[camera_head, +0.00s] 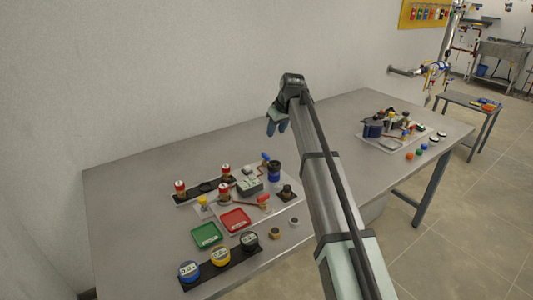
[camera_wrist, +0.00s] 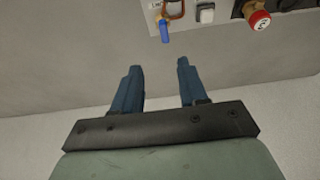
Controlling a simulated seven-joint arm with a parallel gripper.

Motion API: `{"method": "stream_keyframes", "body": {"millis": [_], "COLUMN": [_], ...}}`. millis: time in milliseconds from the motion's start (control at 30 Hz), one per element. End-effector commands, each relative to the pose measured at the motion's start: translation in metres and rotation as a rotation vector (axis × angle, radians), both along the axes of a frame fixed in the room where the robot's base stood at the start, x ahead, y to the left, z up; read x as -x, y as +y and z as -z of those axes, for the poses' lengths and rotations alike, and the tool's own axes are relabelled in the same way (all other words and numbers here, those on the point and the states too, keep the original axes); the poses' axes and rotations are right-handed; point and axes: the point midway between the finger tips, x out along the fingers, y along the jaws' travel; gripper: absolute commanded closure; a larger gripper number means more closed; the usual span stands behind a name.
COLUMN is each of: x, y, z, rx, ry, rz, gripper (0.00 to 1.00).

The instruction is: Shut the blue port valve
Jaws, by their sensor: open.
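The blue port valve shows as a small blue lever (camera_head: 265,156) at the back of the near-left exchanger board in the head view. In the wrist view the blue lever (camera_wrist: 165,32) hangs below a brassy fitting at the edge of a pale plate. My gripper (camera_head: 277,128) is above the table, behind and above this lever in the head view. In the wrist view its two blue fingers (camera_wrist: 158,66) are apart with nothing between them, and the lever lies beyond the fingertips, apart from them.
A red-handled valve (camera_head: 263,198), a dark blue cylinder (camera_head: 274,172) and red-topped fittings (camera_head: 180,187) crowd the board. Green (camera_head: 207,234) and red (camera_head: 235,219) trays and several gauges (camera_head: 189,271) lie in front. A second assembly (camera_head: 390,128) stands at the right; the back-left table is clear.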

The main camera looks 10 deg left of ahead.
Motion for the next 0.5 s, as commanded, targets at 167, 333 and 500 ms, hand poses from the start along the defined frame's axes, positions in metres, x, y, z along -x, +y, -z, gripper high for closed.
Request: {"method": "stream_keyframes", "body": {"millis": [167, 333, 500], "x": [0.002, -0.004, -0.013], "y": [0.010, 0.015, 0.023], "z": [0.008, 0.029, 0.056], "rx": [0.000, 0.000, 0.001], "ry": [0.008, 0.009, 0.008], "rz": [-0.010, -0.009, -0.009], "gripper": [0.57, 0.57, 0.57]}}
